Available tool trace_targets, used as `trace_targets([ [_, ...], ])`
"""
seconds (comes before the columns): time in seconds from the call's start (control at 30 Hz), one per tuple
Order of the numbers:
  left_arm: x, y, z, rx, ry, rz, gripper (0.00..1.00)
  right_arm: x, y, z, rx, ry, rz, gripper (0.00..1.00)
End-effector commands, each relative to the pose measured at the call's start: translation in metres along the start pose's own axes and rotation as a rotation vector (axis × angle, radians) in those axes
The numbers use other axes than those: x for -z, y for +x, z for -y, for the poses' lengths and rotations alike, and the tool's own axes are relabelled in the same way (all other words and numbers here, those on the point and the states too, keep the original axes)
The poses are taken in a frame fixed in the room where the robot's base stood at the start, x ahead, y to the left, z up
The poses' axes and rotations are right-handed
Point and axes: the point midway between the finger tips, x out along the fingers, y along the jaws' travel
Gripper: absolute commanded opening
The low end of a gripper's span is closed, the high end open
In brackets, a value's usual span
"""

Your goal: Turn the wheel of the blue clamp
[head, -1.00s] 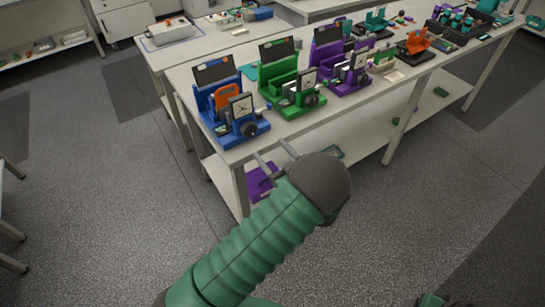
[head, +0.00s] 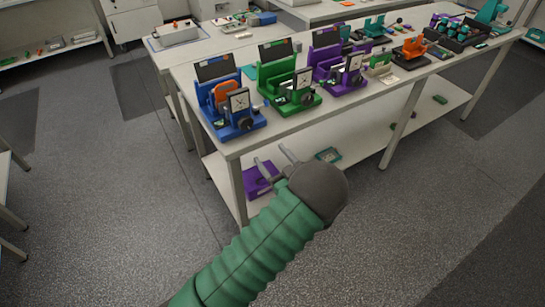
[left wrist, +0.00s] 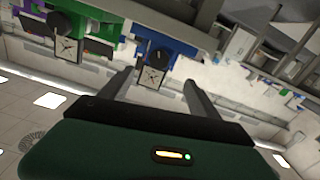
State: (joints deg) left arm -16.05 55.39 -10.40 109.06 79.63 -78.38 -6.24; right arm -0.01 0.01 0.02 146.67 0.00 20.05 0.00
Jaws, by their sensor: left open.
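The blue clamp (head: 217,121) stands at the near left corner of the long white table in the head view. It has a white dial and a dark round wheel (head: 246,124) low on its front. In the left wrist view the blue clamp (left wrist: 169,43) appears upside down, with its dark wheel (left wrist: 160,55) above the white dial. My left gripper (head: 272,158) is open and empty, in front of and below the table edge, apart from the clamp. Its fingers also show in the left wrist view (left wrist: 157,82). My right gripper is not in view.
A green clamp (head: 272,75) and a purple clamp (head: 325,50) stand to the right of the blue one. An orange device (head: 412,48) is farther along the white table (head: 300,128). A purple item (head: 259,180) lies on the lower shelf. Floor in front is clear.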

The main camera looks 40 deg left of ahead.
Motion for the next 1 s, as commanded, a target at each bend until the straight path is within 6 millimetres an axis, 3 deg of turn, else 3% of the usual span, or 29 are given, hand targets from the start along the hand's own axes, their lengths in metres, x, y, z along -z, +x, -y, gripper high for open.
trace_targets([
  [0.23,-0.002,0.0,0.0,0.0,-0.001,0.0,0.71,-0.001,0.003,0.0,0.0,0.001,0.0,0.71],
  [0.4,-0.009,0.004,0.002,0.004,-0.01,0.003,0.71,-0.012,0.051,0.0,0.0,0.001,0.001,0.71],
  [0.57,0.007,0.011,0.002,0.002,-0.006,-0.001,0.71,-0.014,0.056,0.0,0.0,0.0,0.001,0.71],
  [0.67,0.009,0.025,0.002,0.004,-0.005,-0.003,0.71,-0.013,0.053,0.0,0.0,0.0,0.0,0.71],
  [1.0,0.009,0.113,0.002,0.004,-0.005,-0.003,0.71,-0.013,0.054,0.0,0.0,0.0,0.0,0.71],
])
